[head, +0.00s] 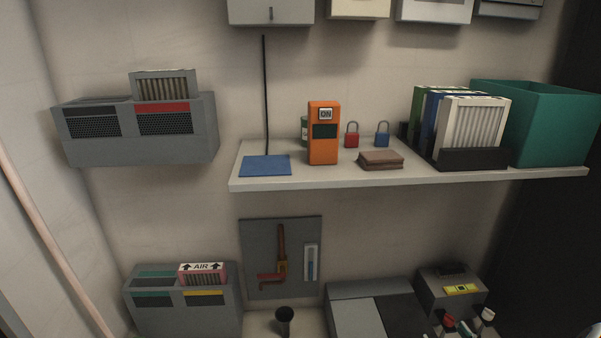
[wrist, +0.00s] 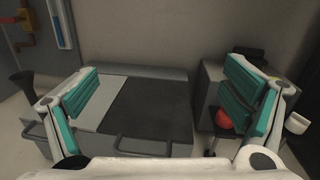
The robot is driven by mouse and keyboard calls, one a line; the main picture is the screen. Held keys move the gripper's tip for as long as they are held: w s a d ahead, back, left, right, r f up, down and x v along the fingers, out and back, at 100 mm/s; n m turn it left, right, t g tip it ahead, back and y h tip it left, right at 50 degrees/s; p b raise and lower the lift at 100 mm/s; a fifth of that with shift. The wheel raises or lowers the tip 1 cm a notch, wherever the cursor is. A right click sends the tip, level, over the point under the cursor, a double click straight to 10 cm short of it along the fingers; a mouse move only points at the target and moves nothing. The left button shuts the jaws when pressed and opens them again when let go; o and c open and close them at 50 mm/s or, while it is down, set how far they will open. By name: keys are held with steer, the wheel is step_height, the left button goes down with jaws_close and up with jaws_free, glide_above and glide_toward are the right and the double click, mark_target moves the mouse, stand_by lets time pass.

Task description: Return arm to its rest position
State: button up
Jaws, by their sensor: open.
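My gripper (wrist: 165,107) shows in the wrist view with its two teal-padded fingers spread wide apart. Nothing is between the fingers. Behind them lies a grey box with a dark top panel (wrist: 150,108), apart from the fingers as far as I can tell. A red knob (wrist: 224,119) shows beside the right finger, partly hidden by it. In the head view my arm and gripper are not clearly seen; only small pale and red parts show at the bottom right, and I cannot tell what they belong to.
A shelf (head: 400,178) holds an orange device (head: 323,133), a blue mat (head: 265,166), two padlocks, a brown cloth (head: 381,160), filters and a teal bin (head: 550,127).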

steer(key=w+a+r+n+g+y, duration=0.3)
steer(key=a+r+n+y, duration=0.2)
steer(key=r, duration=0.6)
steer(key=w+a+r+n+g+y, duration=0.25)
steer(key=a+r+n+y, duration=0.3)
steer(key=r, duration=0.45)
steer(key=s+a+r+n+g, duration=0.55)
steer(key=a+r, duration=0.25)
steer(key=r, duration=0.2)
steer(key=s+a+r+n+g, duration=0.4)
steer(key=a+r+n+g, duration=0.15)
steer(key=a+r, duration=0.4)
steer(key=s+a+r+n+g+h, duration=0.25)
steer(key=s+r+n, duration=0.2)
steer(key=s, duration=0.55)
steer(key=s+a+r+n+g+h, duration=0.1)
steer(key=s+a+r+n+h, duration=0.3)
steer(key=s, duration=0.5)
steer(key=s+d+n+t+h, duration=0.1)
steer(key=s+d+n+h, duration=0.2)
steer(key=s, duration=0.5)
steer(key=s+d+t+h, duration=0.1)
steer(key=s+d+h, duration=0.35)
steer(key=s, duration=0.35)
step_height(320, 180, up, 36)
steer(key=t+p, duration=0.4)
steer(key=p, duration=3)
steer(key=shift+n+y, duration=0.4)
steer(key=shift+y, duration=0.05)
steer(key=shift+w+d+r, duration=0.1)
